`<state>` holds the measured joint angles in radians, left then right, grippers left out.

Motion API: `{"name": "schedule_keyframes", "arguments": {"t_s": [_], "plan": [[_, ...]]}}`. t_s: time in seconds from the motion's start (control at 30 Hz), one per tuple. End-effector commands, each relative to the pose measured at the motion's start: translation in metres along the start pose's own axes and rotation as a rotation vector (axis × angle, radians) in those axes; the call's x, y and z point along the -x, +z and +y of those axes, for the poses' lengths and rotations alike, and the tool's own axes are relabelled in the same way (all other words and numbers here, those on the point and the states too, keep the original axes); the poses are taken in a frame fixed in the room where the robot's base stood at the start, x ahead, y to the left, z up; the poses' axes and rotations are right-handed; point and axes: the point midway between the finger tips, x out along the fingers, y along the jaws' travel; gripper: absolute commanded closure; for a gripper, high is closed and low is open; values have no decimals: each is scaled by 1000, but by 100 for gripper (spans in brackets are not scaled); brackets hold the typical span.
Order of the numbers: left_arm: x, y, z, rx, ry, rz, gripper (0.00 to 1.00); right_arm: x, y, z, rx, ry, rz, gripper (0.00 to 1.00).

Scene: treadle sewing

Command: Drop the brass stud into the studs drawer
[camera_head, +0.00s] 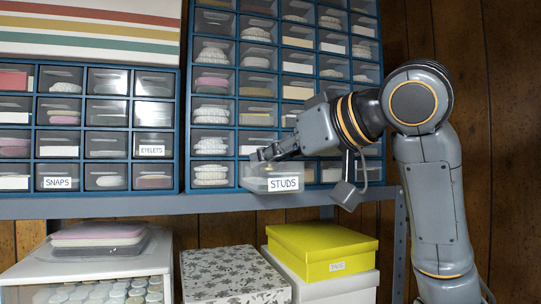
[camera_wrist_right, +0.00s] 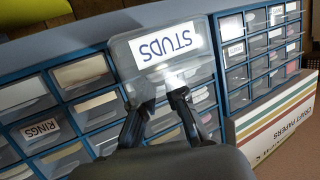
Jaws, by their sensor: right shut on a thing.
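The studs drawer (camera_head: 256,184) is a clear small drawer with a white STUDS label, in the bottom row of the right blue cabinet. It stands out from the cabinet front. My right gripper (camera_head: 264,155) is at the upper part of this drawer, coming from the right. My left gripper is out of view.
A second blue drawer cabinet (camera_head: 182,148) with SNAPS and EYELETS labels stands on the left. Both cabinets rest on a grey shelf (camera_head: 120,206). Below are a yellow box (camera_head: 300,245), a floral box (camera_head: 230,275) and a white case (camera_head: 30,277).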

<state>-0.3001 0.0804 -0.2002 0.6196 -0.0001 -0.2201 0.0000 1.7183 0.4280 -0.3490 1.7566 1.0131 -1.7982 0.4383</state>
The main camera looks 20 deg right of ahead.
Motion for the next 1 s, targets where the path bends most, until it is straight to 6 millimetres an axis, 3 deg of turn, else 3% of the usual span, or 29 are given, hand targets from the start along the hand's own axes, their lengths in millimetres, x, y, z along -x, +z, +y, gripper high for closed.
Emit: {"name": "schedule_keyframes", "arguments": {"t_s": [0.07, 0.1, 0.17, 0.43, 0.6, 0.7, 1.0], "plan": [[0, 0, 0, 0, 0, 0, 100, 0, 0, 0, 0, 0, 1, 100], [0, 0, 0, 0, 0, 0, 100, 0, 0, 0, 0, 0, 0, 86], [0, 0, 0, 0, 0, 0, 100, 0, 0, 0, 0, 0, 0, 79], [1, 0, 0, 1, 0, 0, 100, 0, -1, 0, 0, 0, 1, 79], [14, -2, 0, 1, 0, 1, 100, 5, -17, 0, 1, 0, 2, 79], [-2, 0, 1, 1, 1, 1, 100, 23, -9, 0, 1, 2, 6, 79], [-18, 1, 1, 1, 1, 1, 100, 70, -10, 0, 1, 1, 3, 79]]}}
